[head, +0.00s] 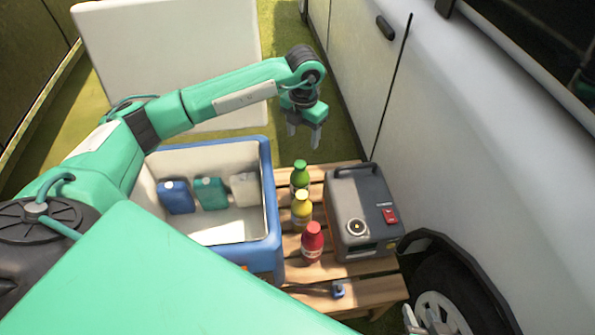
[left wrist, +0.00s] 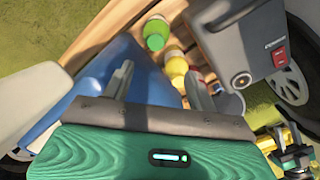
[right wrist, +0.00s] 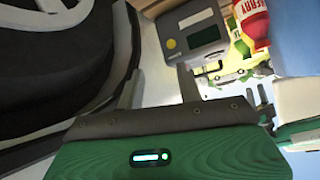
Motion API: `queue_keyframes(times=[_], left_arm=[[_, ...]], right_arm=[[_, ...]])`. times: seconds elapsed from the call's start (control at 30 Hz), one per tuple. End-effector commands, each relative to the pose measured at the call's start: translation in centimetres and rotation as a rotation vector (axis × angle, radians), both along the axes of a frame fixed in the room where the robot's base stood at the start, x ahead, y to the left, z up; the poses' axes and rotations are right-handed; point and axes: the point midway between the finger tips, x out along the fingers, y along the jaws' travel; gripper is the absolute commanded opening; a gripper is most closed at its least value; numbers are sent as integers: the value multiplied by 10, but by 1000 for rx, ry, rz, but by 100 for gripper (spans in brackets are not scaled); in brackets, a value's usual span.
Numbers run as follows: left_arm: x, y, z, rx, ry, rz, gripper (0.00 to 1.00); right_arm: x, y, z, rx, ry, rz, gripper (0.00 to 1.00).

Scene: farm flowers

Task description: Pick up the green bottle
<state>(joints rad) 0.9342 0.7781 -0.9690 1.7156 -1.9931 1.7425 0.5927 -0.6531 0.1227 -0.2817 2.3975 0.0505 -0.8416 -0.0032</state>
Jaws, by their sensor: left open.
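The green bottle (head: 300,175) stands upright on the wooden table, behind a yellow bottle (head: 302,210) and a red bottle (head: 312,242). In the left wrist view the green bottle (left wrist: 156,33) shows beyond the fingers, with the yellow bottle (left wrist: 176,68) nearer. My left gripper (head: 305,142) is open and empty, pointing down above and slightly behind the green bottle, apart from it. My right gripper (head: 428,322) is at the lower right edge of the head view, low beside the wheel. In the right wrist view its fingers (right wrist: 158,88) are apart with nothing between them.
A blue and white cooler (head: 262,190) with several packs inside stands open left of the bottles. A grey power box (head: 362,212) stands close on their right. A blue-ended tool (head: 338,291) lies on the table (head: 375,293) in front. A white van (head: 490,150) borders the right.

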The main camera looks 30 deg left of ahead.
Motion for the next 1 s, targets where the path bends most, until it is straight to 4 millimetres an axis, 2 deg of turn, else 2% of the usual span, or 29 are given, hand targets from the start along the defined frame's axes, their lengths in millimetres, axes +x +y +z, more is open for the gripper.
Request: queue_keyframes(times=[0.4, 0.67, 0.9, 1.0], left_arm=[[0, 1, -73, 1, 3, 1, 58], [0, 2, -93, 0, 3, 2, 58], [3, 7, -128, -2, 2, 1, 58], [3, 8, -136, -1, 2, 1, 58]], right_arm=[[5, 18, 0, 67, -112, 12, 36], [6, 24, 1, 91, -151, 14, 36], [7, 36, 3, 146, -234, 18, 36], [8, 38, 5, 159, -253, 18, 36]])
